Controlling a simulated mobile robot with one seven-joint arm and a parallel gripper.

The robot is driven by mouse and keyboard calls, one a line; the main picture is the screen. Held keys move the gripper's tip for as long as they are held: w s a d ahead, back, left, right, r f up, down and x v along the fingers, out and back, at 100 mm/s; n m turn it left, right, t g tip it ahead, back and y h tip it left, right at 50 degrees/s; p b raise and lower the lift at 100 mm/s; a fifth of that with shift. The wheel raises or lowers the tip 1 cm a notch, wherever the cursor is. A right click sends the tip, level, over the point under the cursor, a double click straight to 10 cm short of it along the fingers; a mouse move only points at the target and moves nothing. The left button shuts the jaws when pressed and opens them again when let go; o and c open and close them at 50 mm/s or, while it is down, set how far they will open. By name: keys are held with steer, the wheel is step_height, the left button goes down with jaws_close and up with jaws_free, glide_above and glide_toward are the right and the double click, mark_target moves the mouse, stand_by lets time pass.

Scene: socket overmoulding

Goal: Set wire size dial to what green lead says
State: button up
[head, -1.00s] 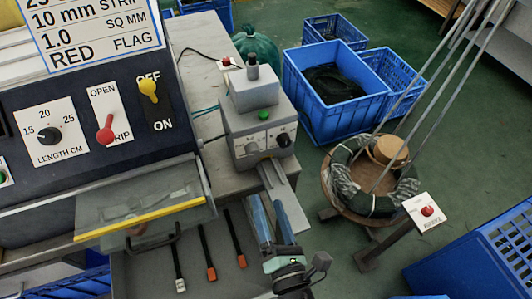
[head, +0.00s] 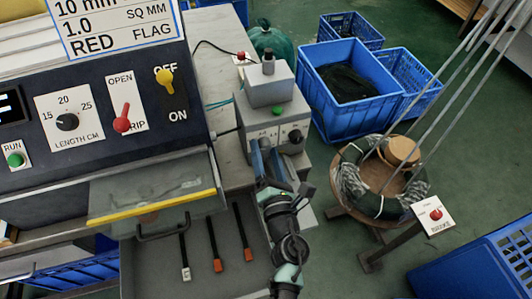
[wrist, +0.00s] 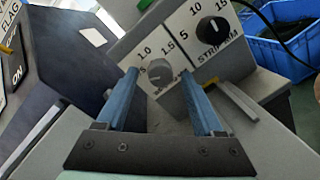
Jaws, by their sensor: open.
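The grey wire size dial (wrist: 160,72) shows in the wrist view on a white plate marked 1.0 and 1.5, with a partly hidden mark at its left. I cannot tell clearly where its pointer sits. My gripper (wrist: 160,75) is open, its two blue fingers on either side of the dial in this view; contact is not visible. In the head view my gripper (head: 265,160) is at the front of the grey machine (head: 268,90) and hides the dial. A sign (head: 118,24) reads 10 mm, 1.0 SQ MM, RED, FLAG; no line naming a green lead shows.
A black strip dial (wrist: 212,30) sits right of the grey dial, close to the right finger. A panel (head: 105,95) with a length dial, levers and a RUN button stands at left. A tray (head: 205,285) holds several leads. Blue crates (head: 345,115) and a wire reel (head: 345,205) stand right.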

jaws_close()
stand_by(0.3)
